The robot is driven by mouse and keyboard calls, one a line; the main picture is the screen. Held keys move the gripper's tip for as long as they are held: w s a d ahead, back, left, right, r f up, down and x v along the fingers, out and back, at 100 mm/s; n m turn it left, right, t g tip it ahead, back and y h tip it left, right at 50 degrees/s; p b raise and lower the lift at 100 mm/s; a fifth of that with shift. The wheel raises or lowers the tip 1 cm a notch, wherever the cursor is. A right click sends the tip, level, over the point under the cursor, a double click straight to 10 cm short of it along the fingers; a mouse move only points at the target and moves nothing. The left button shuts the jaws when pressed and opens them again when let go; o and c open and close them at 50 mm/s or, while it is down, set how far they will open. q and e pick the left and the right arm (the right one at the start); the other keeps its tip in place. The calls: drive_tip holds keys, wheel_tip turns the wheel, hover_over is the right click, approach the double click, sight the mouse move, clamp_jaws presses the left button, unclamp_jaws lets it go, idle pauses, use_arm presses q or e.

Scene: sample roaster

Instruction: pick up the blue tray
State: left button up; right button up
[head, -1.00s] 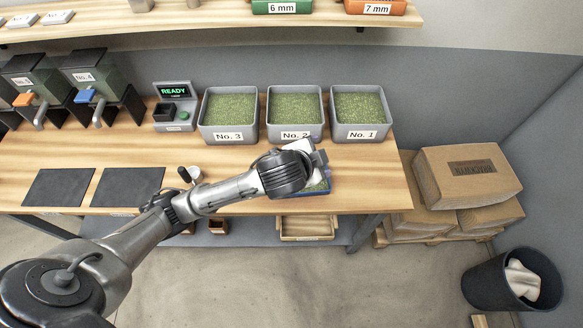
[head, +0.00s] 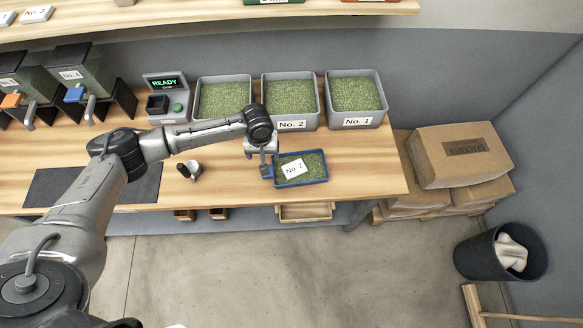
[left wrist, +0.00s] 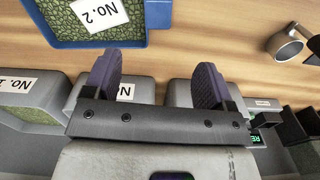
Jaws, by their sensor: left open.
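The blue tray (head: 304,184) lies on the wooden bench below the No. 2 bin. It holds green beans and a white card that reads No. 2. My left gripper (head: 266,166) is at the tray's left edge in the head view. In the left wrist view the tray (left wrist: 100,43) is at the top left, with a blue tab (left wrist: 158,14) on its side. The two dark fingers of my left gripper (left wrist: 156,78) are spread and empty. The tab lies beyond the fingertips, between their lines. My right gripper is in neither view.
Grey bins of green beans, No. 2 (head: 292,125) and No. 1 (head: 357,122), stand behind the tray, with a third to their left. A small metal cup with a dark handle (head: 195,171) is left of the gripper. The bench right of the tray is clear.

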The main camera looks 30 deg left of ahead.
use_arm(q)
wheel_tip(320, 180, down, 9)
drive_tip(key=shift+w+r+n, duration=0.1)
drive_tip(key=shift+r+n, duration=0.1)
drive_tip(key=shift+n, duration=0.8)
drive_tip(key=shift+w+a+f+b, duration=0.1)
drive_tip(key=shift+f+b, duration=0.05)
drive_tip(key=shift+f, duration=1.15)
drive_tip(key=shift+w+f+b, duration=0.1)
drive_tip(key=shift+f+b, duration=0.05)
drive_tip(key=shift+f, duration=1.15)
drive_tip(key=shift+c, duration=0.3)
drive_tip(key=c, duration=1.1)
drive_tip(key=shift+r, duration=0.1)
drive_tip(key=shift+c, duration=0.2)
